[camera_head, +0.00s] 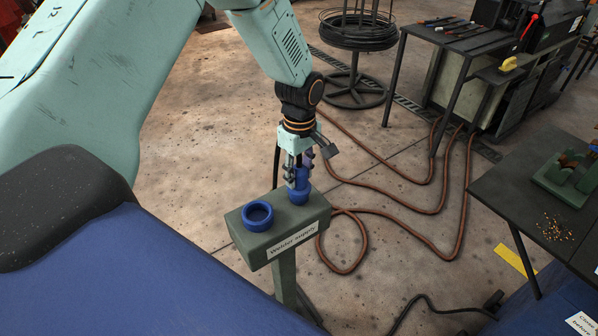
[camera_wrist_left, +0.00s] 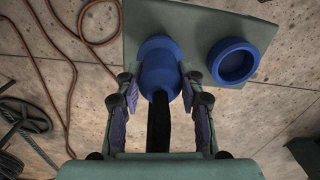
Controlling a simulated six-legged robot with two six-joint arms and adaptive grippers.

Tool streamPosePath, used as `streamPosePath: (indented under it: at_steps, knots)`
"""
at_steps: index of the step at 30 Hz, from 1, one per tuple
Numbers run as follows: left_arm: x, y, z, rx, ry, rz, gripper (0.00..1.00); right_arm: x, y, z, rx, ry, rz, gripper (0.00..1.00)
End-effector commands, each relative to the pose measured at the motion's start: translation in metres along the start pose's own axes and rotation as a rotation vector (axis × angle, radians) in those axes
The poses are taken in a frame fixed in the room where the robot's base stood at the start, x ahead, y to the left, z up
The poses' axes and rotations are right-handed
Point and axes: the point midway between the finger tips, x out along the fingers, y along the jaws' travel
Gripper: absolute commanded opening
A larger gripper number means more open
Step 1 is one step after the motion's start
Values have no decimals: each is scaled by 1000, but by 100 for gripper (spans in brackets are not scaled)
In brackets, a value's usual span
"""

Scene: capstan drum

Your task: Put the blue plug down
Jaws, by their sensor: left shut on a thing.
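The blue plug (camera_head: 298,192) stands upright at the right end of the green stand marked "Welder supply" (camera_head: 262,249). My left gripper (camera_head: 299,178) comes down on it from above and is shut on it. In the left wrist view the blue plug (camera_wrist_left: 159,68) sits between the two fingers of my left gripper (camera_wrist_left: 159,88), with a black cable running from it towards the camera. I cannot tell whether the plug is seated in a socket. An empty round blue socket (camera_head: 257,214) is beside it on the stand; it also shows in the left wrist view (camera_wrist_left: 233,62). My right gripper is out of view.
Brown hoses (camera_head: 362,212) loop over the concrete floor behind and right of the stand. A dark table (camera_head: 535,195) with a green device stands at the right. A workbench with tools (camera_head: 455,38) and a wire reel (camera_head: 357,35) stand at the back.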

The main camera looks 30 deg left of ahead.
Motion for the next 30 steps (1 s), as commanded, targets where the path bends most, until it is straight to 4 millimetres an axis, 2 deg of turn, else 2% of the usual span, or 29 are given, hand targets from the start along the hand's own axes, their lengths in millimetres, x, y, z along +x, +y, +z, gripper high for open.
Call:
streamPosePath:
  at_steps: [4,5,12,23,26,30]
  knots:
    - [3,0,0,0,0,0,0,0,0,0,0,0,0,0]
    - [3,0,0,0,0,0,41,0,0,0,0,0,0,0]
    - [2,0,0,0,0,-1,61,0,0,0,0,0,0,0]
    - [-2,0,0,0,0,1,61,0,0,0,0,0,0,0]
    - [-14,1,0,0,0,2,61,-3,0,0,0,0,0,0]
    - [-42,1,0,0,0,4,61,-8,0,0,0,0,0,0]
